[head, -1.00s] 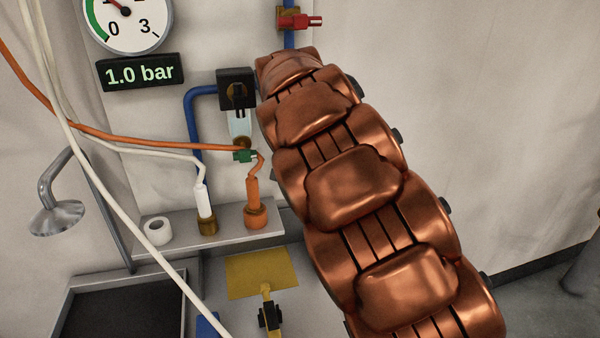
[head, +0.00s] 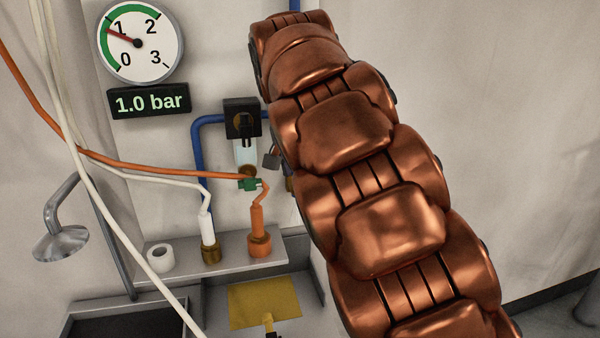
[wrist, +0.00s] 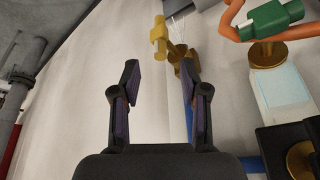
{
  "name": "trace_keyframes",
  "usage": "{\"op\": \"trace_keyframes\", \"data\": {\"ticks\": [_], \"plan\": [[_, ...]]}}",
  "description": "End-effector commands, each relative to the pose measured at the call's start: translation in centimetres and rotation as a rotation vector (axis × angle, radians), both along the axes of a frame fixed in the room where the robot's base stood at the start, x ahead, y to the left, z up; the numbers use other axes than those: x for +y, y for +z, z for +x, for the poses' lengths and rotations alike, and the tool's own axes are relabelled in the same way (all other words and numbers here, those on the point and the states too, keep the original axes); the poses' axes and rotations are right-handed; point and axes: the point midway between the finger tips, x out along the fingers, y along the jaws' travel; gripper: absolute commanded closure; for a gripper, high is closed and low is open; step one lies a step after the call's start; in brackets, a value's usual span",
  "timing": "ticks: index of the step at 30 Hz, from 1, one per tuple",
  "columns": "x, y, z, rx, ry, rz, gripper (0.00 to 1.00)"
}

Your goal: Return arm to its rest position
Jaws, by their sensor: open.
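My copper-coloured arm runs up the right-centre of the head view and covers part of the wall behind it. My gripper (wrist: 160,72) shows in the wrist view with its two dark fingers spread apart. In the head view most of the gripper is hidden behind the arm.
An orange hose (head: 165,170) with a green clip (head: 250,184) crosses left of my arm, near a clear filter bowl (head: 246,152). White hoses (head: 62,120) hang at left. A shelf (head: 205,268) holds a white roll (head: 160,257). The wall at right is bare.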

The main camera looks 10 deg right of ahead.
Motion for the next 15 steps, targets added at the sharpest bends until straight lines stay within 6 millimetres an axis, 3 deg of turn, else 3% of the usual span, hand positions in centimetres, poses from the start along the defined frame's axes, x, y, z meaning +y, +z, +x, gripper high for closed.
{"op": "trace_keyframes", "data": {"ticks": [10,15], "plan": [[-0.3,-0.1,-0.5,0.006,0.0,0.0,0.56],[-1.7,-1.0,-3.2,0.044,0.002,0.004,0.56]]}}
